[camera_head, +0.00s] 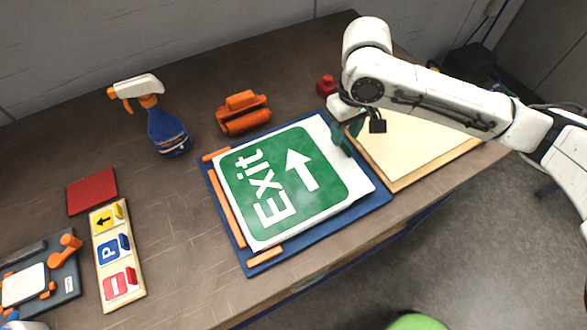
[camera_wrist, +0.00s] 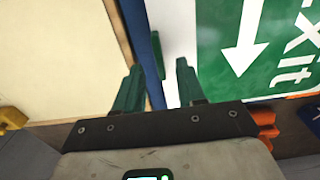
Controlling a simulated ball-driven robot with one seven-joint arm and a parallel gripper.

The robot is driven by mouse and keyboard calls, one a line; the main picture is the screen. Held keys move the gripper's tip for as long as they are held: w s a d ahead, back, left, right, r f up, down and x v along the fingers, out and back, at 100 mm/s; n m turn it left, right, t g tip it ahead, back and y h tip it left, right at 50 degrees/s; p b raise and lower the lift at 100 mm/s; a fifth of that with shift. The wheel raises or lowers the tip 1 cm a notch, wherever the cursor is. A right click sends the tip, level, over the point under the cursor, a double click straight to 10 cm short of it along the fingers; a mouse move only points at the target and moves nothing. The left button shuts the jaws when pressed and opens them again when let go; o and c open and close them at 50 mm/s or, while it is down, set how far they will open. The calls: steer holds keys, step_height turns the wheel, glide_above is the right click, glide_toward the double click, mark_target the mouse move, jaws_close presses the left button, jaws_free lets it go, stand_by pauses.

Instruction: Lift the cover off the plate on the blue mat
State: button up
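The plate is a green and white Exit sign (camera_head: 290,187) lying on the blue mat (camera_head: 380,198). It also shows at the upper right of the wrist view (camera_wrist: 275,50). A white sheet edge shows along its right side; I cannot clearly tell cover from plate. My gripper (camera_head: 343,140) is over the mat's upper right edge, beside the sign. In the wrist view my gripper (camera_wrist: 160,68) has its green fingers apart, with the mat's edge and white margin between and beyond them. A small green strip (camera_wrist: 175,45) shows ahead of the fingers; whether they touch anything is unclear.
A cream board (camera_head: 415,145) lies right of the mat. Orange bars (camera_head: 226,205) line the mat's left side. An orange tool (camera_head: 243,113), a red bottle (camera_head: 326,86) and a spray bottle (camera_head: 165,130) stand behind. A small sign board (camera_head: 117,255) lies left.

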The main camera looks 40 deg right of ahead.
steer(key=shift+f, duration=1.15)
jaws_close()
